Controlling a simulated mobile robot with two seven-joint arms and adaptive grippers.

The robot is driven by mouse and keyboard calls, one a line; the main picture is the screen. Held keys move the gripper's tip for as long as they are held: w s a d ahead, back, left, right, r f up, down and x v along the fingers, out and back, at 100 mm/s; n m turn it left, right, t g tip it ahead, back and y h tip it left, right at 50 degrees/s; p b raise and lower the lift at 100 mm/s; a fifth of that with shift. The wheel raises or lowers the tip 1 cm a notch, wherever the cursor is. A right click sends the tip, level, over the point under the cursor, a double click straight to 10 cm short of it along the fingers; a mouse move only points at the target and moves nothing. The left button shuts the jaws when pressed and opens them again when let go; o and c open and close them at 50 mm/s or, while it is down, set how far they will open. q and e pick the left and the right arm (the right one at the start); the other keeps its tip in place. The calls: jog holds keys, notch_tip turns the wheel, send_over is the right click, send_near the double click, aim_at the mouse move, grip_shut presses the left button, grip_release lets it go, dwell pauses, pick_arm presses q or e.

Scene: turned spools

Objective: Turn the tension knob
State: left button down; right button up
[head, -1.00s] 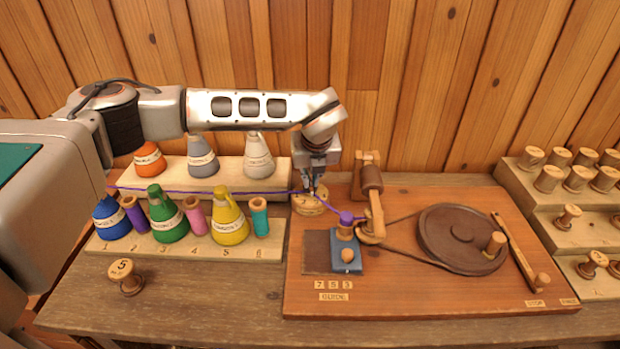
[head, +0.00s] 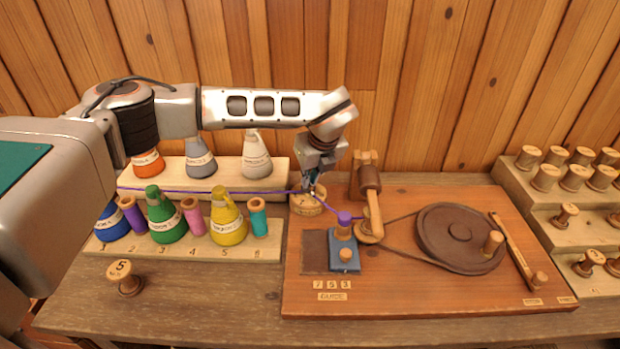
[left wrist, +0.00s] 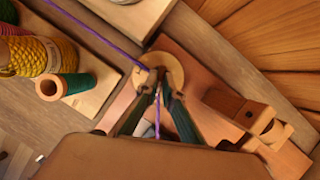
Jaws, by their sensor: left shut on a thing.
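The tension knob (head: 305,207) is a round pale wooden dial at the back left corner of the reddish-brown winder board (head: 440,290). My left gripper (head: 313,189) reaches down over it, its fingers shut on the knob's small raised grip. In the left wrist view the fingers (left wrist: 158,92) close on this grip, and the round dial (left wrist: 150,66) shows behind them. The fingers hide part of the dial's face and marks. A purple thread (head: 230,192) runs from the left past the knob to the guide. My right gripper is not in view.
A blue guide block (head: 345,260) with a purple-topped post stands in front of the knob. An upright wooden spindle (head: 369,182) is close on the right, with a large brown wheel (head: 462,237) beyond. Yarn cones, including a yellow one (head: 228,222), stand left.

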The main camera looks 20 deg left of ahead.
pick_arm(q)
jog(key=c, duration=2.2)
grip_release()
jog(key=v, duration=1.2)
